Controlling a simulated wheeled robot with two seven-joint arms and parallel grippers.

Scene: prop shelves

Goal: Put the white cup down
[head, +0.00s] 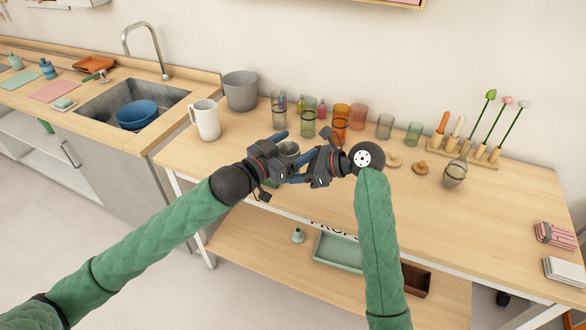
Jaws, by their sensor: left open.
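A tall white cup (207,119) with a handle on its left stands upright on the wooden table, near its left end. My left gripper (284,155) is open, to the right of this cup and apart from it. A small greyish cup (290,148) shows partly between my two grippers, mostly hidden by them. I cannot tell whether either gripper touches it. My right gripper (304,168) points left, close in front of the left one. Its fingertips overlap the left gripper, so its opening is unclear.
A grey pot (240,91) stands behind the white cup. Several coloured glasses (357,115) line the back of the table. A rack (463,150) with tools stands at the right. A sink (130,98) with a blue bowl (137,115) is at left.

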